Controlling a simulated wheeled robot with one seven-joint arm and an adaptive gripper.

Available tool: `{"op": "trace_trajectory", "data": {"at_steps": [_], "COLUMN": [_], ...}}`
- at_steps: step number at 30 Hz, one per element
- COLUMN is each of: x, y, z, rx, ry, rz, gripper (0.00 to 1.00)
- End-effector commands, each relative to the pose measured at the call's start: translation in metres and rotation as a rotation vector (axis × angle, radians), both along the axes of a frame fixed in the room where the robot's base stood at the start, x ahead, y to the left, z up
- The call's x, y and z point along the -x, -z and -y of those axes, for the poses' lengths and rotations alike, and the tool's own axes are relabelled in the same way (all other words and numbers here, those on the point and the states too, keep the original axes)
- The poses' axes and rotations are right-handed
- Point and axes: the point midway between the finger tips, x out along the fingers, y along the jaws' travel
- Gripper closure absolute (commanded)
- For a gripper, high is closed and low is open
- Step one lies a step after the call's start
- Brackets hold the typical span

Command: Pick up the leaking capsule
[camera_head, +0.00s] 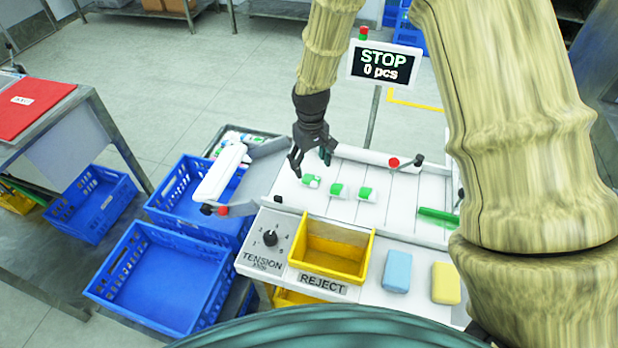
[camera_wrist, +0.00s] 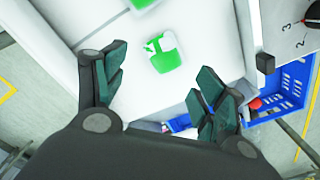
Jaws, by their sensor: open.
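Three green-and-white capsules lie in a row on the white machine deck: a left one (camera_head: 311,181), a middle one (camera_head: 338,190) and a right one (camera_head: 366,194). I cannot tell for certain which one leaks. My gripper (camera_head: 311,166) is open and empty, pointing down above the deck close to the left capsule. In the wrist view, one capsule (camera_wrist: 164,55) with uneven green and white patches lies ahead of the open fingers (camera_wrist: 160,88), apart from them. Part of another capsule (camera_wrist: 141,3) shows at the top edge there.
A yellow REJECT bin (camera_head: 331,251) sits at the machine front, beside the TENSION dial (camera_head: 270,239). Blue (camera_head: 397,271) and yellow (camera_head: 445,283) blocks lie to its right. Blue crates (camera_head: 160,276) stand at left. A screen (camera_head: 384,66) reads STOP, 0 pcs. Levers flank the deck.

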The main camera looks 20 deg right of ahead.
Motion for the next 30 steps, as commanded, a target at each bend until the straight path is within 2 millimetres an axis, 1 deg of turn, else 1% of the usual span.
{"op": "trace_trajectory", "data": {"at_steps": [15, 19, 26, 27, 30], "x": [0.001, 0.001, 0.001, 0.001, 0.001], "y": [0.043, 0.048, 0.049, 0.049, 0.049], "z": [-0.003, -0.003, -0.003, -0.003, -0.003], "rx": [0.001, 0.0, 0.0, 0.0, 0.0], "ry": [0.001, 0.001, 0.0, 0.0, 0.0], "rz": [-0.003, -0.002, -0.002, -0.002, -0.002], "gripper": [0.29, 0.29, 0.29, 0.33, 0.5]}}
